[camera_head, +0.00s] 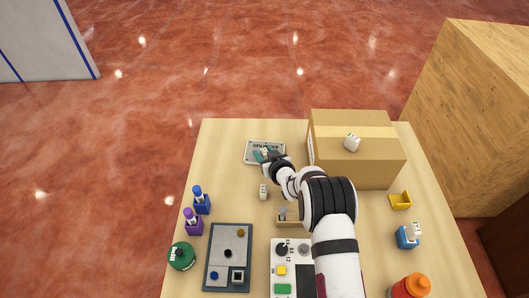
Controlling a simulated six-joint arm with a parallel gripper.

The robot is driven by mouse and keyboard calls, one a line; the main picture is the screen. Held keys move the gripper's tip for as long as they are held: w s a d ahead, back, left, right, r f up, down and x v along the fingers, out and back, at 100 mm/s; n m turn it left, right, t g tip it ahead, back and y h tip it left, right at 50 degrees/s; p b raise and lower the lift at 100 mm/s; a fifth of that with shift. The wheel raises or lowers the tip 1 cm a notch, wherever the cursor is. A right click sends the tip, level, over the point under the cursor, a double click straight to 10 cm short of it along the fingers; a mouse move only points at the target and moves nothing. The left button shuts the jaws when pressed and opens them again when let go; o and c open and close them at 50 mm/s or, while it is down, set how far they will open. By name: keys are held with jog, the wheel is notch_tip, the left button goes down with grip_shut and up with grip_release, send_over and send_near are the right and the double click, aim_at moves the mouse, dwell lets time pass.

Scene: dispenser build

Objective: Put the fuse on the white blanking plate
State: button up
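A pale grey-white plate with dark lettering (252,147) lies flat near the far edge of the table, left of the cardboard box. It looks like the blanking plate. My gripper (261,154) is over this plate, with teal fingertips covering part of it. A small pale spot shows by the fingertips, but I cannot tell whether it is a held fuse. Small white blocks with dark marks, possibly fuses, are in three places: upright on the table (263,191) just below my gripper, on top of the box (352,142), and on a blue holder (416,229) at the right.
The cardboard box (355,165) stands close right of my arm. Blue (201,203) and purple (193,222) holders, a green round object (181,256), a dark panel (228,257) and a button box (291,269) fill the near left and middle. A yellow tray (400,200) is at right.

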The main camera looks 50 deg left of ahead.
jog(key=shift+r, duration=0.2)
jog(key=v, duration=0.5)
notch_tip(320, 180, up, 7)
jog(key=shift+f, duration=0.1)
